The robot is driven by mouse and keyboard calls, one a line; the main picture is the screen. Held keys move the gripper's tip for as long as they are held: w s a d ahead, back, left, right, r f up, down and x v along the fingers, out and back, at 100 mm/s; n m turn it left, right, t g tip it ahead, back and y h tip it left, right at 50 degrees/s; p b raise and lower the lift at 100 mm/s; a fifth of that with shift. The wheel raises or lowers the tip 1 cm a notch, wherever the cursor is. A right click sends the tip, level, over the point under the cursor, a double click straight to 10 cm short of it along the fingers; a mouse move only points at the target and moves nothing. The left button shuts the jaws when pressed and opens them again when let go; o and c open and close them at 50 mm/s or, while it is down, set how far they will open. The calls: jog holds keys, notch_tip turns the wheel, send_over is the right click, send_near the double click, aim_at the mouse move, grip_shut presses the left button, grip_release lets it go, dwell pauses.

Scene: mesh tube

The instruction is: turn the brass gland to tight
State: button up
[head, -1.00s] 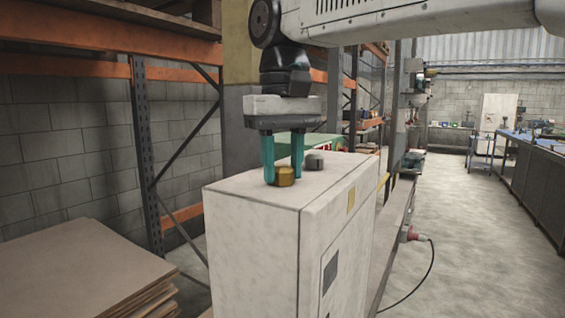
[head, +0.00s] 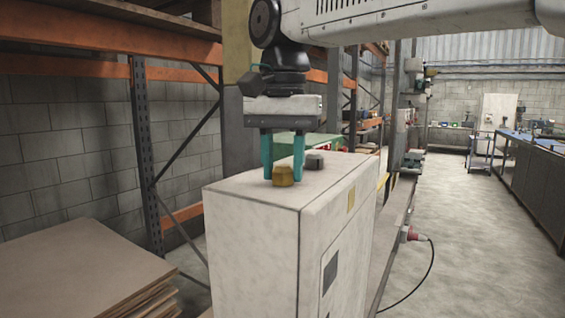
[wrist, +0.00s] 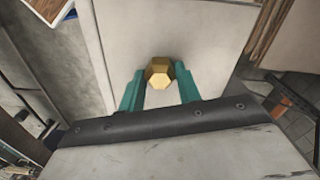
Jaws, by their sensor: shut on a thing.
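The brass gland (head: 283,176) is a hexagonal fitting on the top of the pale cabinet (head: 252,262), near its front edge. In the wrist view the brass gland (wrist: 159,72) sits between the two teal fingers. My gripper (head: 283,174) points down from above and is shut on the gland, one finger on each side. My gripper (wrist: 160,78) hides the gland's sides in part. The gland's thread and how tight it sits cannot be seen.
A grey gland (head: 315,160) stands just behind the brass one on the cabinet top. Stacked boards (head: 80,262) lie at the lower left. An orange and grey rack (head: 140,150) stands behind. A red plug with a cable (head: 412,234) is at the cabinet's right.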

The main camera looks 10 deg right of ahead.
aim_at(283, 165)
jog(key=shift+r, duration=0.1)
dwell(0.3)
jog(key=o, duration=1)
jog(key=shift+c, duration=0.2)
notch_tip(283, 165, up, 8)
jog(key=shift+f, duration=0.15)
